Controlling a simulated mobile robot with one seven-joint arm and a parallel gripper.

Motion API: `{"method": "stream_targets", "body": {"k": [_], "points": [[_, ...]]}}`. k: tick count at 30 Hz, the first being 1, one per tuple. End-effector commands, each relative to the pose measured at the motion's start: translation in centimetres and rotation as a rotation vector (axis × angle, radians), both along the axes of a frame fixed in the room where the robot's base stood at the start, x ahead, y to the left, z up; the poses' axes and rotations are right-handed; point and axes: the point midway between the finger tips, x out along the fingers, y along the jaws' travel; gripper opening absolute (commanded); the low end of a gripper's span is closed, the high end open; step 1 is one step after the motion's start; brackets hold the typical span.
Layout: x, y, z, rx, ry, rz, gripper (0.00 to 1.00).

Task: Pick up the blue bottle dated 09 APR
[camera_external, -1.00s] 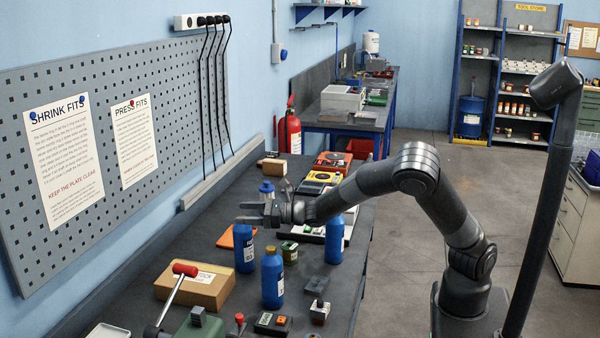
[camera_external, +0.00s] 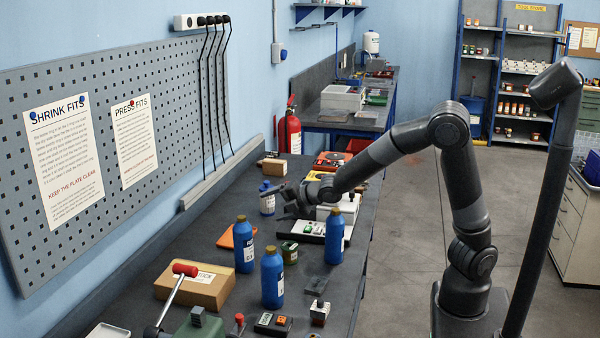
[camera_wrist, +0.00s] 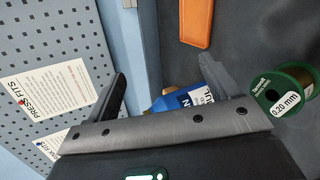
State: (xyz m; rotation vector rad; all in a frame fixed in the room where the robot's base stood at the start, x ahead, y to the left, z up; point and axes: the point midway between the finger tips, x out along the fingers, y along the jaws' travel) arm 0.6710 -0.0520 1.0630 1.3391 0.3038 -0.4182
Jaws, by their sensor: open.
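Three blue bottles with tan caps stand upright on the dark bench in the external view: a left one (camera_external: 244,246), a front one (camera_external: 272,280) and a right one (camera_external: 334,240). Their dates are too small to read.
An orange pad (camera_external: 228,238) lies behind the left bottle. A green wire spool (camera_wrist: 290,90) shows in the wrist view. A pegboard wall (camera_external: 120,130) borders the bench at left.

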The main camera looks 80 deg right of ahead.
Motion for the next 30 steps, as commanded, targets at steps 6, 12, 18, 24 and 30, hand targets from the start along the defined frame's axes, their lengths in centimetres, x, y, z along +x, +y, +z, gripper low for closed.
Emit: {"method": "stream_targets", "body": {"k": [6, 12, 18, 24, 30], "points": [[-5.7, -1.5, 0.9, 0.507, 0.145, -0.348, 0.81], [-12.0, -1.5, 2.5, 0.886, 0.258, -0.691, 0.81], [-18.8, -0.8, 4.5, 1.161, 0.334, -1.045, 0.81], [-23.0, -0.1, 5.6, 1.278, 0.359, -1.265, 0.81], [-23.3, 0.0, 4.2, 1.294, 0.366, -1.317, 0.81]]}}
